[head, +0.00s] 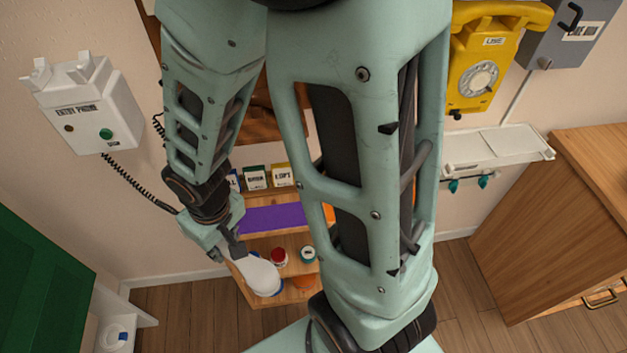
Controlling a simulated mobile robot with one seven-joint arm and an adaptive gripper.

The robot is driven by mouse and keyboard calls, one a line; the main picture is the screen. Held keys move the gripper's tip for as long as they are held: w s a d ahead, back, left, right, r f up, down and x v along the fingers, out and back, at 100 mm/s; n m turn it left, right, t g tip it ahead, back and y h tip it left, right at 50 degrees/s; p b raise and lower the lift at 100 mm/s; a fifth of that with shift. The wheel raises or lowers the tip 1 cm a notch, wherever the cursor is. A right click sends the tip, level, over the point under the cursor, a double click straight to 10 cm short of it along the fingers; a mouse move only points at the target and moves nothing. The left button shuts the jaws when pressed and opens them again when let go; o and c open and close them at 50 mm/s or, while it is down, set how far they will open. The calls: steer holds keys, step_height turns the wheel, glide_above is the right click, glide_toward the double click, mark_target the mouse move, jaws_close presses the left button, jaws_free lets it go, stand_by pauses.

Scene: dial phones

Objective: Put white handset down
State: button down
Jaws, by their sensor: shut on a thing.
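The white entry phone (88,105) is on the wall at the left, with a green button and two upright cradle prongs; its cradle is empty. A black coiled cord (138,182) runs from its underside down and right to my arm. My gripper (238,254) is low, right of and below the phone, and shut on the white handset (262,277). The handset slants down to the right, apart from the phone. Its upper end is partly hidden by my gripper.
A wooden shelf (292,243) with small jars and boxes stands behind my gripper. A yellow dial phone (477,85), a white wall ledge (490,150) and a wooden cabinet (560,230) are at the right. A green panel (40,270) and a small white shelf (110,300) are lower left.

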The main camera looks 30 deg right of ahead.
steer(key=shift+f, duration=0.2)
steer(key=w+f+b, duration=0.3)
steer(key=w+f, duration=0.1)
steer(key=w+a+f+b, duration=0.1)
steer(key=w+f+b, duration=0.3)
steer(key=w, duration=0.1)
steer(key=w+a+f+b, duration=0.1)
steer(key=w+f+b, duration=0.2)
steer(key=w+f, duration=0.1)
steer(key=shift+w+a+f, duration=0.1)
steer(key=shift+w+a, duration=0.05)
steer(key=shift+w, duration=0.2)
steer(key=shift+f+b, duration=0.3)
steer(key=shift+b, duration=0.2)
steer(key=shift+f+b, duration=0.55)
steer(key=shift+f, duration=0.05)
steer(key=c, duration=1.7)
jaws_free()
